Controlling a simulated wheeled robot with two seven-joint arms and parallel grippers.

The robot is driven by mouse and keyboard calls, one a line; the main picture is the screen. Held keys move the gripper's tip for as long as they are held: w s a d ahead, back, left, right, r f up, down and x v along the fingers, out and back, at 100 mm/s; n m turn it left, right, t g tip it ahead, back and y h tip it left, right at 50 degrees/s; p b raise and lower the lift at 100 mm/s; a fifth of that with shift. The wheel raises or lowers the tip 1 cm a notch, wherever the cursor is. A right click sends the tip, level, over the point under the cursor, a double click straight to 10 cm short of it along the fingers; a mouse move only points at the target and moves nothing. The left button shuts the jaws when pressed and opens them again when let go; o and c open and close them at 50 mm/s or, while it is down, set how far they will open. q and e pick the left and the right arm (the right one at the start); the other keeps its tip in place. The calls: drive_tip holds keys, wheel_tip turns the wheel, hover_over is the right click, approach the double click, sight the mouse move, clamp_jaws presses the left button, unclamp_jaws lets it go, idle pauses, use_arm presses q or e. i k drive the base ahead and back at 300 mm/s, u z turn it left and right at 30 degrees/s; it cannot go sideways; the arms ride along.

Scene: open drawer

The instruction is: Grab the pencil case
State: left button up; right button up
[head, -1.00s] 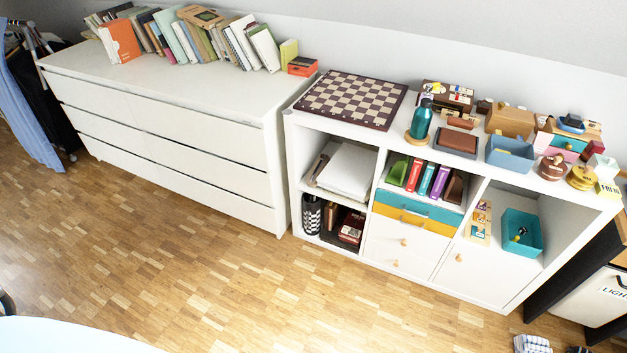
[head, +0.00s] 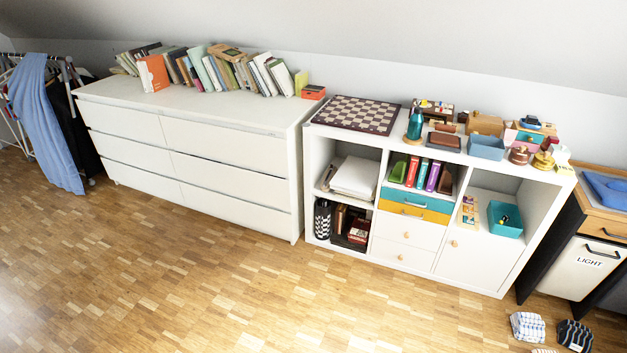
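I cannot pick out the pencil case for sure at this distance. A flat brown case-like item (head: 444,141) lies on top of the white cube shelf (head: 468,262), right of a teal bottle (head: 415,124). A green item (head: 398,171) and several upright coloured books (head: 422,175) stand in the shelf's upper middle compartment. Neither of my grippers is in view.
A long white dresser (head: 230,165) with books on top stands left of the shelf. A clothes rack with a blue garment (head: 45,120) is far left. A cabinet marked LIGHT (head: 585,270) and cloth bundles (head: 527,327) are at right.

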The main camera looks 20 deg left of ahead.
sight(324, 185)
drive_tip(key=u, duration=1)
drive_tip(key=i, duration=0.95)
drive_tip(key=u, duration=0.8)
drive_tip(key=i, duration=1.45)
drive_tip(key=z, duration=1.3)
drive_tip(key=i, duration=0.65)
drive_tip(key=z, duration=0.7)
